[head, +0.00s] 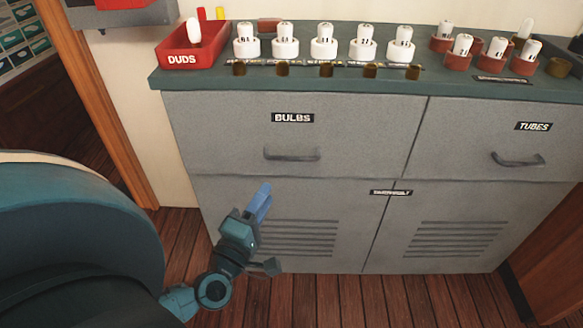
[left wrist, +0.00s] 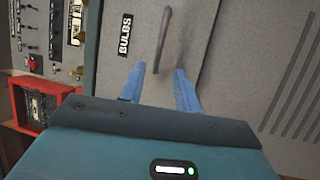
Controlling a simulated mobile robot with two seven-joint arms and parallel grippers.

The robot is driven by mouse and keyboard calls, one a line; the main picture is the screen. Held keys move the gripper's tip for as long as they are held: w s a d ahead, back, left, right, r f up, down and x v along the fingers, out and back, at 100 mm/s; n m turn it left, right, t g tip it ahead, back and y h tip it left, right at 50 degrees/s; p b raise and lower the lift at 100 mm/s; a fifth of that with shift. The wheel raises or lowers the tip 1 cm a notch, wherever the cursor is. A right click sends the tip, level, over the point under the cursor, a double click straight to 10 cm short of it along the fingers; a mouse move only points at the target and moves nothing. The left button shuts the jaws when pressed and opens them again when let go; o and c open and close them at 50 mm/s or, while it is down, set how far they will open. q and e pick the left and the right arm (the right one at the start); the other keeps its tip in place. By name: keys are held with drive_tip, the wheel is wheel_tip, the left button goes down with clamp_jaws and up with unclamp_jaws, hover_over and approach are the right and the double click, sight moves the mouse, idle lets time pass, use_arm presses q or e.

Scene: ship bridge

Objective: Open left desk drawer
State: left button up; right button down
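The left desk drawer (head: 215,130) is a grey front labelled BULBS, and it looks closed. Its dark bar handle (head: 292,155) is level in the head view. My left gripper (head: 264,190) points up toward the drawer, below and a little left of the handle in the picture. In the left wrist view my left gripper (left wrist: 160,70) has its two blue fingers apart with nothing held. There the handle (left wrist: 163,40) lies ahead, its near end in line with the gap between the fingers. I cannot tell the exact distance. My right gripper is out of view.
A drawer labelled TUBES (head: 470,135) is on the right. Vented cabinet doors (head: 300,238) sit below. The countertop (head: 330,84) holds a red DUDS bin (head: 215,58) and several labelled white bulbs and tubes. Wooden floor shows in front.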

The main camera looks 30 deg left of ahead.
sight(285, 164)
use_arm(q)
drive_tip(key=x, duration=1)
drive_tip(key=shift+w, duration=0.3)
drive_tip(key=shift+c, duration=0.5)
clamp_jaws()
